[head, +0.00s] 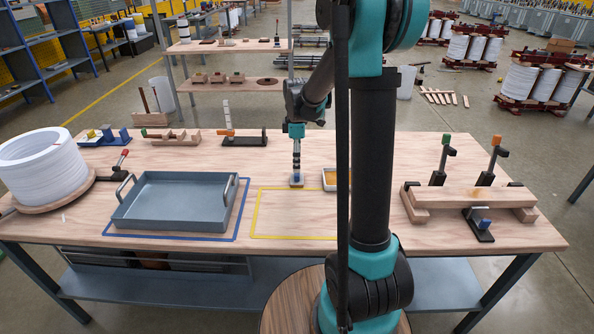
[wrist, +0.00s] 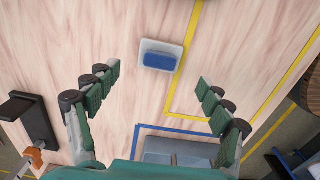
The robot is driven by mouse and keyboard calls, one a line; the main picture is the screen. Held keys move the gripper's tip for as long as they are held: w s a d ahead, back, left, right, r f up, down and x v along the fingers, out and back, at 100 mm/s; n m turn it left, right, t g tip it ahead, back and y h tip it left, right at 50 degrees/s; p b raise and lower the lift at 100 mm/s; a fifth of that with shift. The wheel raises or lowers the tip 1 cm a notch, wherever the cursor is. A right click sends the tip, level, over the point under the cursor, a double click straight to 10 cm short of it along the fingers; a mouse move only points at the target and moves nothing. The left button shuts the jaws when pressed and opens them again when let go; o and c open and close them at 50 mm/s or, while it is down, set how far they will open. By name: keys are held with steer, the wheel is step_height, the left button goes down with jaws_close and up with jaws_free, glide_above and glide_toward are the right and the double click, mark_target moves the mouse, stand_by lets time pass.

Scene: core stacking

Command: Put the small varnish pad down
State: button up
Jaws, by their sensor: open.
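The small varnish pad, a blue block on a pale base (wrist: 160,59), lies flat on the wooden table in the wrist view. It is just outside the yellow outline, close beside its line. In the wrist view my gripper (wrist: 158,76) is open. Its fingers are spread to the left and right, with wide gaps to the pad on both sides. Nothing is held.
A grey-blue tray (head: 125,220) stands inside the blue outline at left. A wooden beam (head: 470,197) on supports is at right. The yellow outline (head: 256,207) encloses bare table.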

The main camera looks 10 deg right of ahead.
step_height(320, 180, up, 5)
steer(key=s+d+f+m+t, duration=0.1)
steer(key=s+f+m, duration=0.2)
steer(key=s+m, duration=0.2)
steer(key=s+d+f+m+t, duration=0.1)
steer(key=s+m, duration=0.4)
steer(key=s, duration=0.6)
steer(key=s+d+f+m+t, duration=0.2)
steer(key=s+f+m, duration=0.2)
steer(key=s, duration=0.4)
steer(key=shift+f+m, duration=0.3)
steer(key=shift+m, duration=0.6)
